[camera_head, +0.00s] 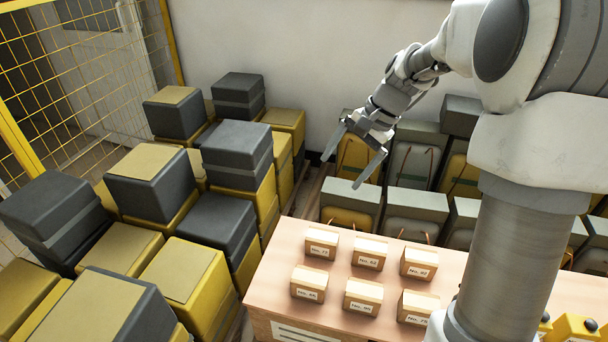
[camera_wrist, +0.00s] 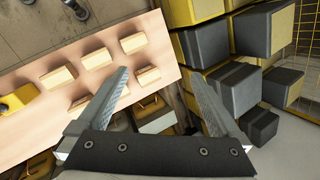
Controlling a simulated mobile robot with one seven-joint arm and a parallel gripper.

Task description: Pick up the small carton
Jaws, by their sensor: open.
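Several small tan cartons with white number labels stand in two rows on a light wooden table (camera_head: 262,286). The back row has a left carton (camera_head: 321,242), a middle carton (camera_head: 370,251) and a right carton (camera_head: 419,261). The front row has a left carton (camera_head: 309,282), a middle carton (camera_head: 363,295) and a right carton (camera_head: 417,306). My gripper (camera_head: 341,173) is open and empty, in the air behind and above the table, apart from all the cartons. In the wrist view, the cartons (camera_wrist: 133,43) lie ahead and left of the fingers; a finger partly hides some.
Stacked yellow and dark grey crates (camera_head: 150,178) fill the left side. Grey-topped cases (camera_head: 352,194) stand close behind the table, below my gripper. A yellow object (camera_head: 575,328) sits at the table's right. A yellow mesh fence (camera_head: 70,90) is at far left. Table space between cartons is narrow.

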